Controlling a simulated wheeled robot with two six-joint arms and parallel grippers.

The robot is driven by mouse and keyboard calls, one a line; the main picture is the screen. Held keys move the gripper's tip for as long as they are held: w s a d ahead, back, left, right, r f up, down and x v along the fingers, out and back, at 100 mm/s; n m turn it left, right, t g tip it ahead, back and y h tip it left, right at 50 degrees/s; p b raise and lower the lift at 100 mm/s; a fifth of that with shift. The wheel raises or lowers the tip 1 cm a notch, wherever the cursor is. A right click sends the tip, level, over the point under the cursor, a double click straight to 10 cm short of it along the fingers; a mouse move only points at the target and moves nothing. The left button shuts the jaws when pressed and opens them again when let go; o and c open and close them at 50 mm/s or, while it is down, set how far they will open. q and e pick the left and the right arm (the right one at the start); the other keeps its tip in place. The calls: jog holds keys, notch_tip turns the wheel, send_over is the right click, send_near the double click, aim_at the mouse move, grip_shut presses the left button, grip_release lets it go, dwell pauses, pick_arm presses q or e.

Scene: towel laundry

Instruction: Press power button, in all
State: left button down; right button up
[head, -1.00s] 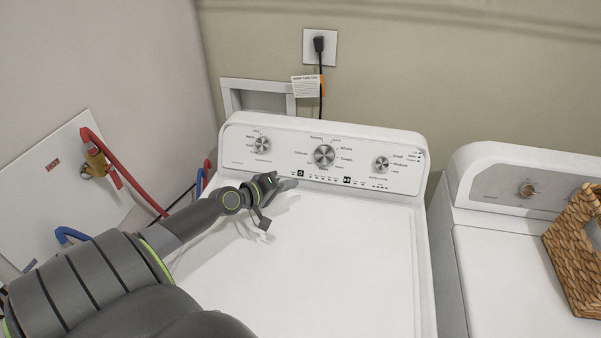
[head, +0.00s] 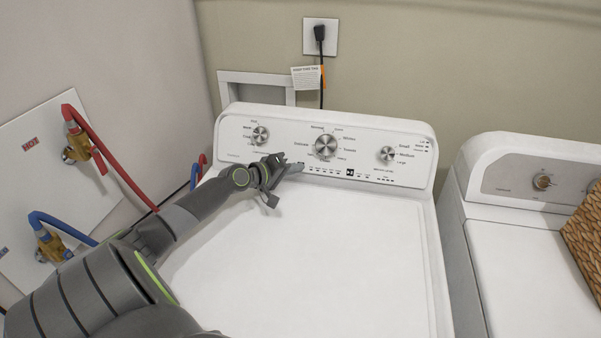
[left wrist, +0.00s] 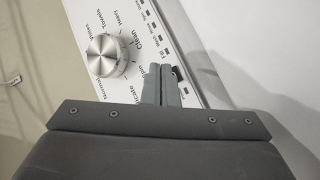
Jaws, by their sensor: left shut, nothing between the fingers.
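The white washer (head: 320,255) stands in the middle of the head view, its control panel (head: 225,140) along the back. My left gripper (head: 298,168) is shut and empty, with its fingertips at the left end of the button row, below the middle knob (head: 325,146). The tips cover the spot of the power button, so it is hidden. In the left wrist view the closed fingers (left wrist: 166,72) reach the panel beside the knob (left wrist: 108,56). I cannot tell whether they touch it. My right gripper is not in view.
A second white machine (head: 515,255) stands at the right with a wicker basket (head: 585,240) on it. Red (head: 110,170) and blue (head: 60,225) hoses run along the left wall. A plugged outlet (head: 320,37) is on the back wall. The washer lid is clear.

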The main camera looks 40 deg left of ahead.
pick_arm(q)
jog(key=shift+w, duration=0.1)
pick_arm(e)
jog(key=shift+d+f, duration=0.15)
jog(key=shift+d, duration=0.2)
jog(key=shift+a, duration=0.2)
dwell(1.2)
pick_arm(q)
jog(key=shift+f, duration=0.15)
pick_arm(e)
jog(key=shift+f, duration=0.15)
pick_arm(q)
jog(key=shift+w+a+f+b, duration=0.15)
jog(key=shift+w+a+b, duration=0.1)
jog(key=shift+b, duration=0.35)
jog(key=shift+w, duration=0.15)
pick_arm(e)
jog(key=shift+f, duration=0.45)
